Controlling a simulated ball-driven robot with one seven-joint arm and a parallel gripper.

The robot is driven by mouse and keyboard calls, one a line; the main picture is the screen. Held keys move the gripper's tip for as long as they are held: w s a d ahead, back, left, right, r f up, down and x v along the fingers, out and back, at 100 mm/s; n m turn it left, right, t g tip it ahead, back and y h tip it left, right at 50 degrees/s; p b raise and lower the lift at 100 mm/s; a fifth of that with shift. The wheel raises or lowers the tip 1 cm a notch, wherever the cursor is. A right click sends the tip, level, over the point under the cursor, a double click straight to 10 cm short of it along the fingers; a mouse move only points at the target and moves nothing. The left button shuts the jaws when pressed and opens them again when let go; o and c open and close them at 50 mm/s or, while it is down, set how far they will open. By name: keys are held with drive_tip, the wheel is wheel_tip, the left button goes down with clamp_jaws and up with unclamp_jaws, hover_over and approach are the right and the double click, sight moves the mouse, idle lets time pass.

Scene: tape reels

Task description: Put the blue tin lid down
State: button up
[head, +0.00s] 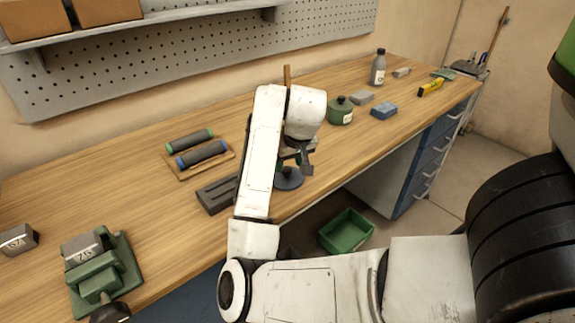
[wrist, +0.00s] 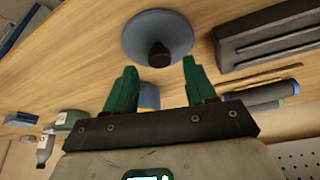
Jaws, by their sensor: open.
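The blue tin lid (wrist: 140,30) is a blue-grey disc with a black knob, lying on the wooden bench top. In the head view the lid (head: 289,182) is near the bench's front edge, partly covered by my gripper (head: 301,165). My gripper (wrist: 159,64) has green fingers spread apart with nothing held between them. The knob is just beyond the fingertips, roughly centred between them; I see no finger touching it. A blue object (wrist: 149,96), perhaps a tin, shows farther off between the fingers; my arm seems to hide it in the head view.
A dark slotted block (head: 216,194) is close left of the lid. A green pot (head: 340,113) and a blue block (head: 384,111) stand to the right. A green bin (head: 346,232) is on the floor.

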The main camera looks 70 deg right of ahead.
drive_tip(key=p+v, duration=0.3)
drive_tip(key=v, duration=0.6)
drive_tip(key=shift+s+r, duration=0.15)
drive_tip(key=shift+r, duration=0.15)
drive_tip(key=shift+a, duration=0.1)
